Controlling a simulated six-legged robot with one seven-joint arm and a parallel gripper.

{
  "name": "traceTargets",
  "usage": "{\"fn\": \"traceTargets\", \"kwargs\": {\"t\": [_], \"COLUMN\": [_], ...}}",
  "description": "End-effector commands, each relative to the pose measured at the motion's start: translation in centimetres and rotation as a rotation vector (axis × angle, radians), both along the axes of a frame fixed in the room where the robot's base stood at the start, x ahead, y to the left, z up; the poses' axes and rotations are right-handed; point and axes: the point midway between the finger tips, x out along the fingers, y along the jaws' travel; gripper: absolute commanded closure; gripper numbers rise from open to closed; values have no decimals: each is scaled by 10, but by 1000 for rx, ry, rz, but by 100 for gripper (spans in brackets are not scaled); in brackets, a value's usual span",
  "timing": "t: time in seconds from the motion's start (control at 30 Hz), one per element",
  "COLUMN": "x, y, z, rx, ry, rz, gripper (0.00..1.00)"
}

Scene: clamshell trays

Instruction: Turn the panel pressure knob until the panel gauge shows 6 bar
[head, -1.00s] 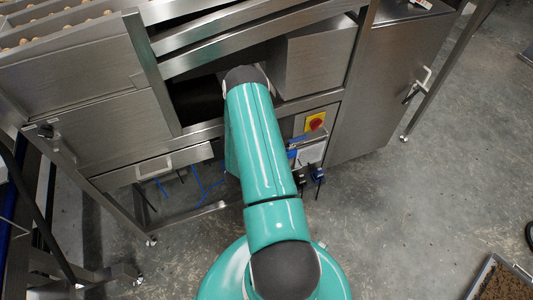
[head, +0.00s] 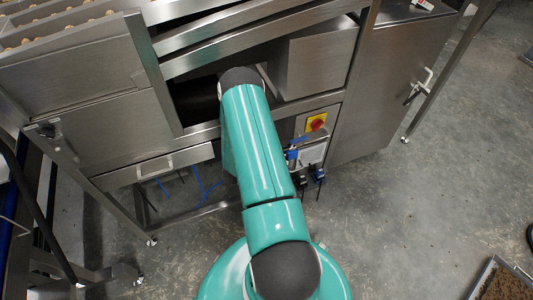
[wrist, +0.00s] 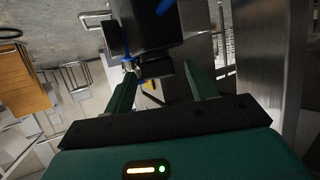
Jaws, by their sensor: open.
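My gripper (wrist: 160,72) is open, its two dark green fingers apart, in the wrist view. A dark block (wrist: 150,28) with a blue tube is just beyond the fingers. A smaller dark rounded part (wrist: 155,69) below it shows between the fingertips; I cannot tell whether it is the pressure knob or whether a finger touches it. In the head view my teal arm hides the gripper and part of the panel (head: 304,126). Small blue and black fittings (head: 316,174) show at the panel's lower edge. I cannot make out the gauge's face or its reading.
A red switch on a yellow plate (head: 317,124) is on the panel right of my arm. A steel cabinet with a door handle (head: 419,85) stands to the right. A drawer (head: 152,166) is at the left. The grey floor at the right is largely clear, with a brown-filled tray (head: 500,278) in the corner.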

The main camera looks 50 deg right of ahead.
Motion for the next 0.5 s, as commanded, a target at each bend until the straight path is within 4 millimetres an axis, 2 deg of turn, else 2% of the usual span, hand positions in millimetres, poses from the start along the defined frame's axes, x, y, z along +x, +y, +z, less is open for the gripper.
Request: {"fn": "traceTargets", "kwargs": {"t": [0.17,0.27,0.5], "x": [0,1,2], "y": [4,13,59], "z": [1,5,24], "rx": [1,1,1], "ry": [1,-1,0], "rz": [1,3,5], "gripper": [44,44,44]}}
